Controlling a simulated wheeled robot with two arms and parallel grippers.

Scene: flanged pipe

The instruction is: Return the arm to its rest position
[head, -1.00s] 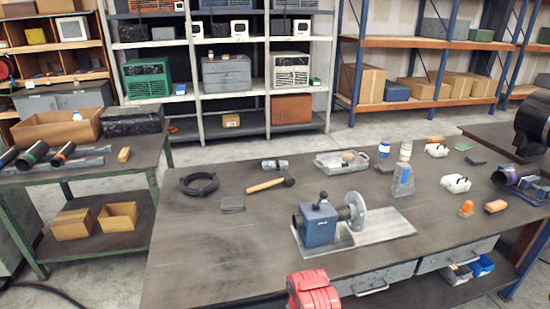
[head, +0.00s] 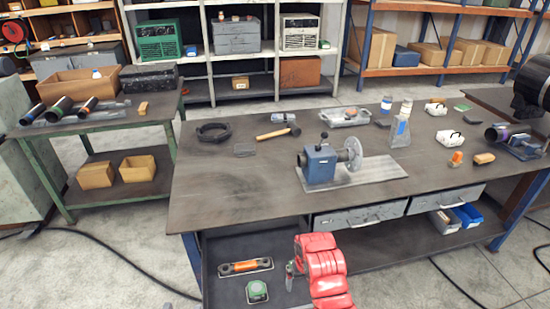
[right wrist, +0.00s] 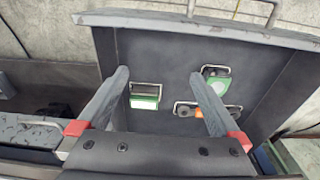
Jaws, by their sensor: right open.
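My right arm shows in red at the bottom centre of the head view, in front of the workbench (head: 225,190) and beside its lower shelf. My right gripper (head: 291,272) is small there and partly hidden by the arm. In the right wrist view, its two grey fingers (right wrist: 160,78) are spread apart with nothing between them, over the dark shelf area. On the bench, a blue fixture (head: 320,165) stands on a grey plate (head: 375,172) with a flanged disc (head: 351,155) on its right side, apart from the gripper. My left gripper is not in view.
On the lower shelf lie an orange-handled tool (head: 245,266) and a green object (head: 257,291), close to the gripper. Bench drawers (head: 361,217) are just above the arm. A hammer (head: 278,133) and a black ring (head: 213,133) lie on the bench; its front left is clear.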

